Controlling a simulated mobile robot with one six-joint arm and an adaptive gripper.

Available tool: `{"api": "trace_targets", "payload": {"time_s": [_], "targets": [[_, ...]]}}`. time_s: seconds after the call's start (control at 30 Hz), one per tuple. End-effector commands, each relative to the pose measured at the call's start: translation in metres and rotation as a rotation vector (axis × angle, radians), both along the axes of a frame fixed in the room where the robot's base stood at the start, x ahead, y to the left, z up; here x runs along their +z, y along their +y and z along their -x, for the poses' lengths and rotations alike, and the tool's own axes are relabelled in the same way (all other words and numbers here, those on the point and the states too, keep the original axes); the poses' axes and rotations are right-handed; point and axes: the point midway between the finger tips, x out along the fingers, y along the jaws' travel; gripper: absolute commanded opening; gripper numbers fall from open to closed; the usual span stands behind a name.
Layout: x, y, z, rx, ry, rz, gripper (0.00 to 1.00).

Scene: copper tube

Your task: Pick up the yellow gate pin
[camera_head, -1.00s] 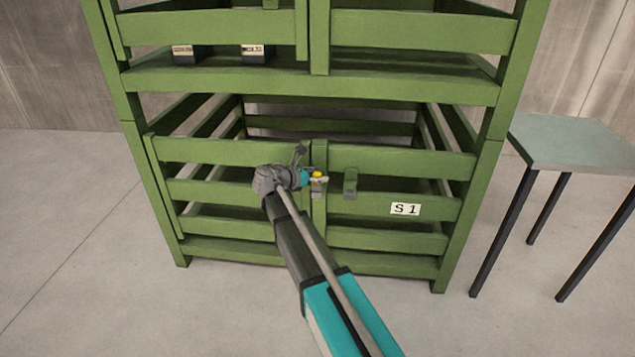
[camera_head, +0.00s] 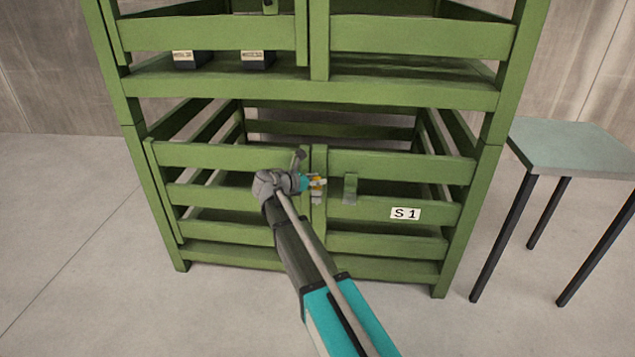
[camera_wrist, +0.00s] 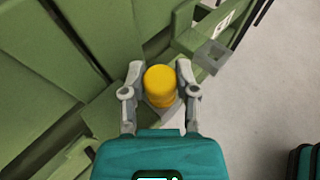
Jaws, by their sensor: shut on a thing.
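The yellow gate pin (camera_wrist: 160,84) shows in the wrist view as a round yellow head between the two fingers. My gripper (camera_wrist: 159,76) is shut on it, one finger on each side.
The green slatted crate (camera_head: 400,240) carries an S 1 label (camera_head: 405,213). Two dark labelled boxes (camera_head: 258,60) sit on the shelf above. A table (camera_head: 575,145) stands at the right.

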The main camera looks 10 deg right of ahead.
Motion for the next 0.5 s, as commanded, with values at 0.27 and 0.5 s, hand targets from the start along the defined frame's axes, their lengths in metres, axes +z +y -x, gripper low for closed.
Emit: {"api": "trace_targets", "payload": {"time_s": [0.27,0.5], "targets": [[0.012,0.0,0.0,0.0,0.0,0.0,0.0],[0.033,0.0,0.0,0.0,0.0,0.0,0.0]]}}
